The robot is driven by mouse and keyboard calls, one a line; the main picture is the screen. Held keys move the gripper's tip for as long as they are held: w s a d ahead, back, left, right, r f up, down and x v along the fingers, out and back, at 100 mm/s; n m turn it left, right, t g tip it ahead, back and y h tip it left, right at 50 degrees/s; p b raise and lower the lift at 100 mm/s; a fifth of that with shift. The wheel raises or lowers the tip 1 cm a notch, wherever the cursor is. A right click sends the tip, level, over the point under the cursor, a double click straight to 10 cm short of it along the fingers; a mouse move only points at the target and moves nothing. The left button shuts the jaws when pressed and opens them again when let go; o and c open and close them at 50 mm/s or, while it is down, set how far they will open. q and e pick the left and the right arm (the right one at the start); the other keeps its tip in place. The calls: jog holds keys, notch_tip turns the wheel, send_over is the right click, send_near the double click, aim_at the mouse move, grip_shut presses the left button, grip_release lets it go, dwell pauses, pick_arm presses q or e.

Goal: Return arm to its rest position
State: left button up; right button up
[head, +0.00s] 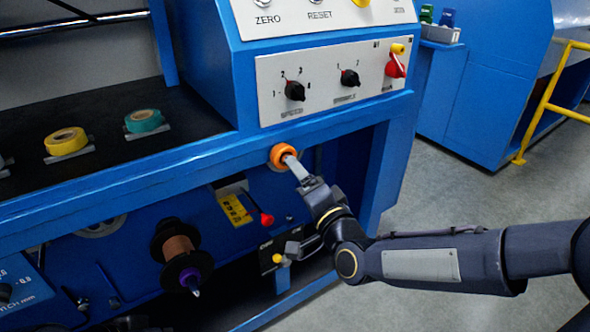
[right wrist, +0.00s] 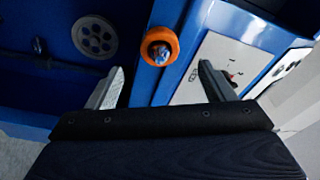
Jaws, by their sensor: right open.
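My right arm comes in from the right in the head view, and its gripper (head: 296,168) is close to an orange ring-shaped knob (head: 283,156) on the front of the blue machine. In the right wrist view, my right gripper (right wrist: 161,68) is open with nothing between its fingers. The orange knob (right wrist: 160,46) shows beyond and between the fingertips there. I cannot tell whether a finger touches it. My left gripper is not in view.
Above is a panel with black selector knobs (head: 294,90) and a red switch (head: 396,66). Below are a copper-coloured spool (head: 180,249), a red-tipped lever (head: 266,219) and a yellow label (head: 235,210). Yellow (head: 66,141) and teal (head: 145,121) rolls lie on the shelf. Floor (head: 440,185) is open at right.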

jog(key=shift+s+d, duration=0.2)
jog(key=shift+s, duration=0.15)
jog(key=s+d+f+n+g+h, duration=0.2)
jog(key=s+d, duration=0.2)
jog(key=d, duration=0.3)
jog(key=s+d+f+n+g+h, duration=0.1)
jog(key=s+d+n+g+h, duration=0.15)
jog(key=s+d, duration=0.35)
jog(key=s+d+f+n+g, duration=0.1)
jog(key=s+d+f+g, duration=0.25)
jog(key=s, duration=0.45)
jog(key=s+d+f+n+g, duration=0.15)
jog(key=s+d+f, duration=0.25)
jog(key=s, duration=0.5)
notch_tip(320, 180, up, 30)
jog(key=s+g+p, duration=0.1)
jog(key=p, duration=2.8)
jog(key=shift+d+f+m+p, duration=0.2)
jog(key=shift+m+p, duration=0.1)
jog(key=shift+p, duration=0.1)
